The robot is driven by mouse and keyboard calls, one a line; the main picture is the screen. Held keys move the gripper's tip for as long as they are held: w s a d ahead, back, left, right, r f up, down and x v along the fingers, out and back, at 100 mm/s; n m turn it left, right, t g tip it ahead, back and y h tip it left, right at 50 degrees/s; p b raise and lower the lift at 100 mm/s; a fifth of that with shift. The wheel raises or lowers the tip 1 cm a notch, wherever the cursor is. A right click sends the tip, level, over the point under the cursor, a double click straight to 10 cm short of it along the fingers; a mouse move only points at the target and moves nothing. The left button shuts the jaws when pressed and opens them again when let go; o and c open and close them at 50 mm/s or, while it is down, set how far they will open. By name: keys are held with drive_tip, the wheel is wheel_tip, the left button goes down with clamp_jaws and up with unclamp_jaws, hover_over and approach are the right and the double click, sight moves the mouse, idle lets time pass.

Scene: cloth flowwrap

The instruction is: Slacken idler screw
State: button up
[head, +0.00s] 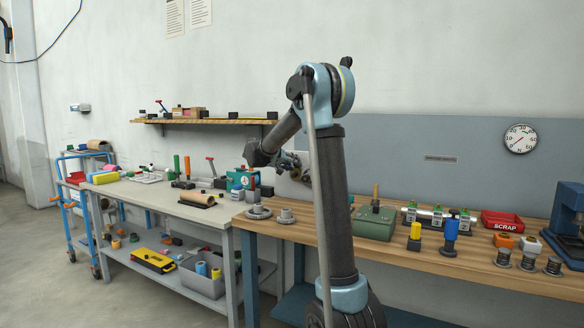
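My gripper (295,166) is small and dark in the head view, above the place where the grey bench and the wooden bench meet. My own arm partly covers it, and I cannot tell whether its fingers are open or hold anything. A teal device (242,179) stands just left of and below the gripper, at the right end of the grey bench. I cannot make out an idler screw. A green box (373,223) with an upright handle stands on the wooden bench, right of my arm.
The wooden bench (470,262) also carries metal cylinders (437,215), a red SCRAP tray (503,221), several knobs and a blue press (565,225). The grey bench (150,194) holds tools and a tan roll (198,198). A blue trolley (83,220) stands at left.

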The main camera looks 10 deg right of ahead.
drive_tip(key=v, duration=1.2)
drive_tip(key=shift+s, duration=0.1)
drive_tip(key=s+r+m+t+y, duration=0.1)
drive_tip(key=s+r+m+y, duration=0.2)
drive_tip(key=s+m, duration=0.15)
drive_tip(key=shift+n, duration=0.25)
drive_tip(key=x, duration=1.6)
drive_tip(key=shift+d, duration=0.3)
drive_tip(key=shift+c, duration=0.4)
clamp_jaws()
